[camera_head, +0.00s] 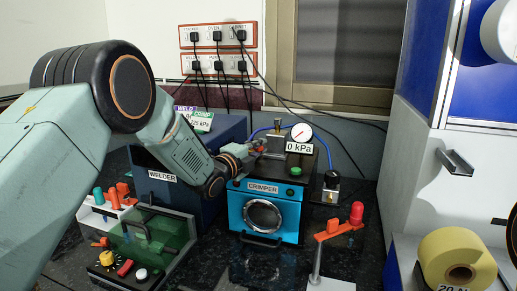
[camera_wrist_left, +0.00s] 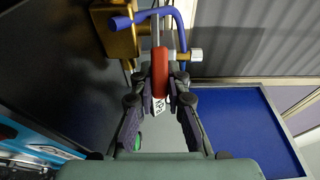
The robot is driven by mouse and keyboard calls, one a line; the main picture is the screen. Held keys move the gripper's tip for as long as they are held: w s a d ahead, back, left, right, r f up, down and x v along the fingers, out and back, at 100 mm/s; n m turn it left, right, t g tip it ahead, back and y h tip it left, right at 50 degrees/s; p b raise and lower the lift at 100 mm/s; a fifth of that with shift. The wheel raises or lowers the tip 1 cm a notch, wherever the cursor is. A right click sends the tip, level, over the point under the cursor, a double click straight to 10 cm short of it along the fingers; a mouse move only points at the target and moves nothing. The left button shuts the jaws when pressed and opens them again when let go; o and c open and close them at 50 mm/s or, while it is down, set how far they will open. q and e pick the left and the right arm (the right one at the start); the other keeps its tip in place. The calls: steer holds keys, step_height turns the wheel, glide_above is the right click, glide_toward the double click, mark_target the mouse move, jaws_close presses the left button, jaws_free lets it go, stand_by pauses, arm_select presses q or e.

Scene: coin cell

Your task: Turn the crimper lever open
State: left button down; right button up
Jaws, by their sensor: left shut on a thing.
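The crimper (camera_head: 265,208) is a blue-fronted box with a round window and a black top, in the middle of the head view. Its lever has a red handle, which shows in the wrist view (camera_wrist_left: 159,70) beside a brass valve body (camera_wrist_left: 118,38). My left gripper (camera_head: 242,157) reaches over the crimper's top from the left. In the wrist view its fingers (camera_wrist_left: 160,92) are closed on the red handle, one on each side. In the head view the gripper hides most of the lever. My right gripper is in neither view.
A gauge (camera_head: 299,132) reading 0 kPa stands on the crimper's top, with blue tubing (camera_head: 262,130) behind. The welder (camera_head: 165,178) is close on the left. A stand with a red knob (camera_head: 356,212) is at front right. A yellow roll (camera_head: 457,262) lies farther right.

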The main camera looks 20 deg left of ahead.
arm_select(q)
steer(key=shift+w+d+n+t+y+b, duration=0.2)
steer(key=shift+n+y+b, duration=0.3)
steer(key=shift+y, duration=0.3)
steer(key=shift+w+d+n+t+y+b, duration=0.1)
steer(key=shift+w+d+n+y+b, duration=0.1)
steer(key=shift+n+y+b, duration=0.45)
steer(key=shift+w+n+y, duration=0.15)
steer(key=shift+n+y, duration=0.1)
steer(key=shift+y, duration=0.6)
steer(key=shift+w+d+n+y, duration=0.1)
steer(key=shift+w+n+y, duration=0.25)
steer(key=shift+n+y, duration=0.6)
steer(key=shift+y, duration=0.35)
steer(key=c, duration=1.3)
jaws_free()
steer(key=shift+s, duration=0.15)
